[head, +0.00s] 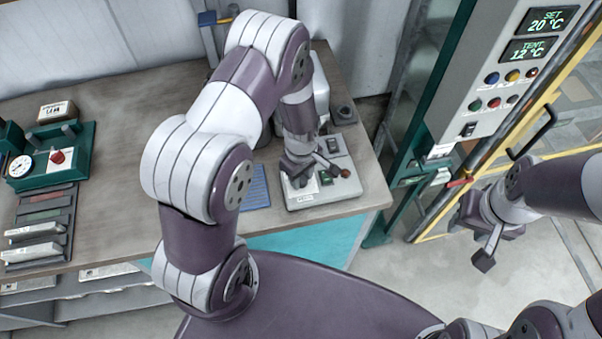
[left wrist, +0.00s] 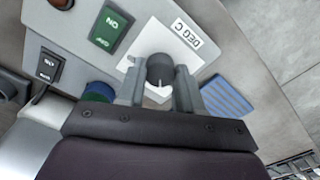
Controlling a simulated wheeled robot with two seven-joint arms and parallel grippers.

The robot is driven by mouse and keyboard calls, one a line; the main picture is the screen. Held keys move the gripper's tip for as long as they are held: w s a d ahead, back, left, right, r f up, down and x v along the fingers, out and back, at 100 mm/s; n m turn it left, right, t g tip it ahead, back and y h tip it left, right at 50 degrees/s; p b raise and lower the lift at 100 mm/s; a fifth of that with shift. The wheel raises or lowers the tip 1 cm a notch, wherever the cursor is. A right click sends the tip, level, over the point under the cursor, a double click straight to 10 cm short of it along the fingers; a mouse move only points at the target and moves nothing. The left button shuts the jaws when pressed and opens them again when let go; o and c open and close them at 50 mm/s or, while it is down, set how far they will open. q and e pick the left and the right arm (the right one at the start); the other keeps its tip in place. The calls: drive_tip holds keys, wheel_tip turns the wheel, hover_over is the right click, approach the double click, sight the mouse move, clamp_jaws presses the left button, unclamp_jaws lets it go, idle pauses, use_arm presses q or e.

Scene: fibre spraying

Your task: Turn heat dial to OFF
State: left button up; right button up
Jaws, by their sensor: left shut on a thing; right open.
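The heat dial (left wrist: 160,68) is a dark round knob with a white pointer mark on a white plate marked DEG C (left wrist: 184,32). It sits on a light grey control box (head: 330,190) at the right end of the bench. My left gripper (head: 297,180) reaches down onto the box and hides the dial in the head view. In the left wrist view its two grey fingers are shut on the dial, one on each side. My right gripper (head: 487,250) is open and empty, over the floor at the right.
A panel reading SET 20 and TENT 12 (head: 500,70) stands at the right.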

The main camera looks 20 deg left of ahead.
use_arm(q)
drive_tip(key=shift+w+n, duration=0.1)
drive_tip(key=shift+n, duration=1.6)
drive_tip(key=shift+r, duration=0.1)
drive_tip(key=o, duration=1)
drive_tip(key=shift+o, duration=0.2)
wheel_tip(320, 180, up, 13)
drive_tip(key=b, duration=0.2)
drive_tip(key=shift+f, duration=0.2)
